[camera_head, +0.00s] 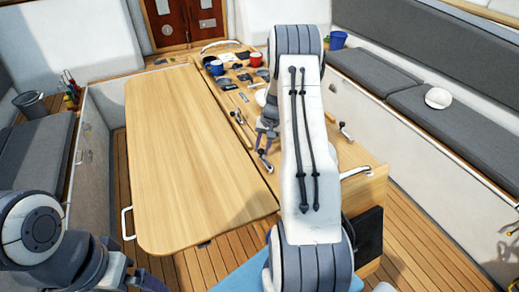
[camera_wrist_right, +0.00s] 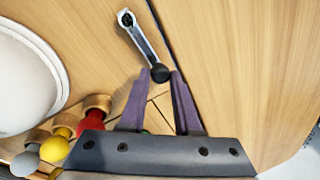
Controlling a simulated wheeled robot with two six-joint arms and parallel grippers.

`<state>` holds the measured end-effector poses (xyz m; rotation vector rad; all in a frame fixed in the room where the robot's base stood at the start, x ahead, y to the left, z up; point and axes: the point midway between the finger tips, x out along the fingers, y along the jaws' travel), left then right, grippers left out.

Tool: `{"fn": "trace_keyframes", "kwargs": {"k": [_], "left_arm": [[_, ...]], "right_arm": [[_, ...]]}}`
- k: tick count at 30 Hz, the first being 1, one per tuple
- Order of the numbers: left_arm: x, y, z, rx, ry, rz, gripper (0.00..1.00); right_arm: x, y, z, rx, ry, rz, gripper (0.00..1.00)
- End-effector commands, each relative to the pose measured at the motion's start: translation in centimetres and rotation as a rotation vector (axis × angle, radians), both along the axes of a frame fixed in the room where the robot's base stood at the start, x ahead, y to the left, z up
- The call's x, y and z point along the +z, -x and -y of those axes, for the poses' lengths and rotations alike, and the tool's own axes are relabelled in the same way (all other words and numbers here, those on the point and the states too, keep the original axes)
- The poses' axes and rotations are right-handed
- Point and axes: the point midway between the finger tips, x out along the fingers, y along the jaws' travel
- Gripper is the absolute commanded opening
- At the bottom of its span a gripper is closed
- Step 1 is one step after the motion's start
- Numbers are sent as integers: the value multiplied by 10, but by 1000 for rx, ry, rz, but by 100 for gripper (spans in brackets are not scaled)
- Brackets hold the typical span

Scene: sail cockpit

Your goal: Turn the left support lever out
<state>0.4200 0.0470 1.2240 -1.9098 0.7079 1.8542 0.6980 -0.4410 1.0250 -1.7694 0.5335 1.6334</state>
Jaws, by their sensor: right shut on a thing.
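The left support lever (camera_wrist_right: 145,42) is a silver arm with a black knob, on the wooden table top beside the dark seam in the right wrist view. My right gripper (camera_wrist_right: 164,74) has its two purple fingertips on either side of the knob and is shut on it. In the head view the right gripper (camera_head: 264,145) shows partly behind my right arm, with the lever (camera_head: 267,162) small below its tips. My left gripper (camera_head: 145,279) is at the lower left edge, away from the table; its jaw gap is unclear.
A wide table leaf (camera_head: 180,150) lies flat to the left. Another silver lever (camera_head: 345,131) is at the right. Cups and small items crowd the far table end, with a red cup (camera_head: 254,59). A white bowl (camera_wrist_right: 25,75) is near the gripper. Grey-cushioned benches flank both sides.

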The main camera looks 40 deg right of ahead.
Motion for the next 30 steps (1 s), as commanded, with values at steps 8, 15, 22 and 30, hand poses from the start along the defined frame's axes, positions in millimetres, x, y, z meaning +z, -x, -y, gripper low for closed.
{"fn": "trace_keyframes", "kwargs": {"k": [8,15,22,30], "left_arm": [[-21,0,0,3,0,0,100],[-38,0,0,6,0,-1,100],[-50,0,0,7,0,-1,100],[-61,0,0,6,0,-1,100]], "right_arm": [[-3,-4,-12,183,4,4,0],[-3,-3,-27,408,4,3,0],[-2,1,-41,627,4,2,0],[-2,10,-56,884,3,2,0]]}}
